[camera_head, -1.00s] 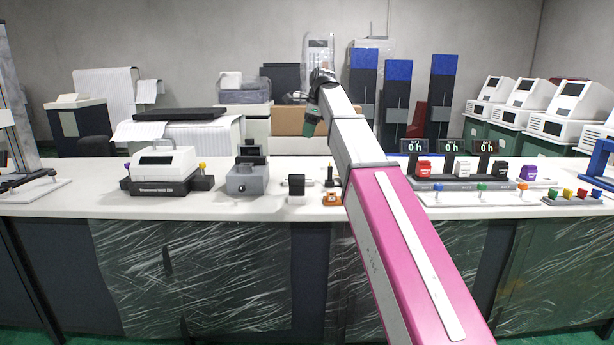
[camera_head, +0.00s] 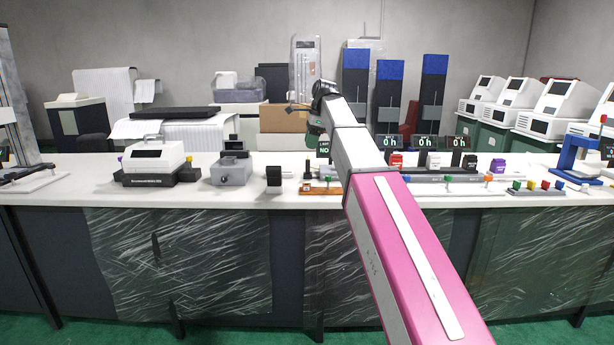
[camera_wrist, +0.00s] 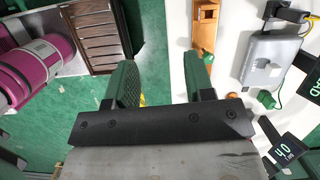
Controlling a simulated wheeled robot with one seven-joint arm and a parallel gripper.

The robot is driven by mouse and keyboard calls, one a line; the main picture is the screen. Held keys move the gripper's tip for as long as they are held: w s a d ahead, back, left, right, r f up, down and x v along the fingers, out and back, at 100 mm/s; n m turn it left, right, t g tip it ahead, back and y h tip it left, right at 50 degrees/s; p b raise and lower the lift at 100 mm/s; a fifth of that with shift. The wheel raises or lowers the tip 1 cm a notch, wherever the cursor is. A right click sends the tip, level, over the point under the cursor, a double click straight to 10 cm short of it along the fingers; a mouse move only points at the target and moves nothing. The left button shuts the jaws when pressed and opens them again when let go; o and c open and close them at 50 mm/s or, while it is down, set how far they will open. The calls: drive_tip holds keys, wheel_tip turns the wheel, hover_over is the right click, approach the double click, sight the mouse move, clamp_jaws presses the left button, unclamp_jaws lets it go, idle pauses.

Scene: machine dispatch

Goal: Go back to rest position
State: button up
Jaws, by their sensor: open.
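My arm reaches out over the white bench (camera_head: 240,197) in the head view. Its wrist end is above the bench's middle, near the back edge. In the wrist view my gripper (camera_wrist: 160,80) shows two green fingers spread apart with nothing held between them. Green floor and the edge of the white bench show beyond the fingers. In the head view the fingertips are too small to tell clearly.
The bench holds a white machine (camera_head: 155,160), a grey device (camera_head: 231,171), an orange-based fixture (camera_head: 321,188) and a row of small coloured boxes with displays to the right. Blue-topped towers (camera_head: 389,95) and white machines (camera_head: 547,105) stand behind.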

drive_tip(key=s+d+f+n, duration=0.2)
drive_tip(key=d+f, duration=0.1)
drive_tip(key=f, duration=0.6)
drive_tip(key=s+d+f+n, duration=0.1)
drive_tip(key=d+f+n, duration=0.1)
drive_tip(key=f, duration=0.6)
drive_tip(key=s+d+f+n+h, duration=0.1)
drive_tip(key=s+d+f+n, duration=0.3)
drive_tip(key=s+f, duration=0.3)
drive_tip(key=s+d+f+n+h, duration=0.1)
drive_tip(key=s+d+f+n, duration=0.3)
drive_tip(key=f, duration=1)
drive_tip(key=s+d+f+n+h, duration=0.1)
drive_tip(key=s+d+f+n, duration=0.3)
drive_tip(key=s+f, duration=0.6)
drive_tip(key=shift+s+d+f+n, duration=0.35)
drive_tip(key=shift+f+n, duration=0.1)
drive_tip(key=shift+n, duration=0.15)
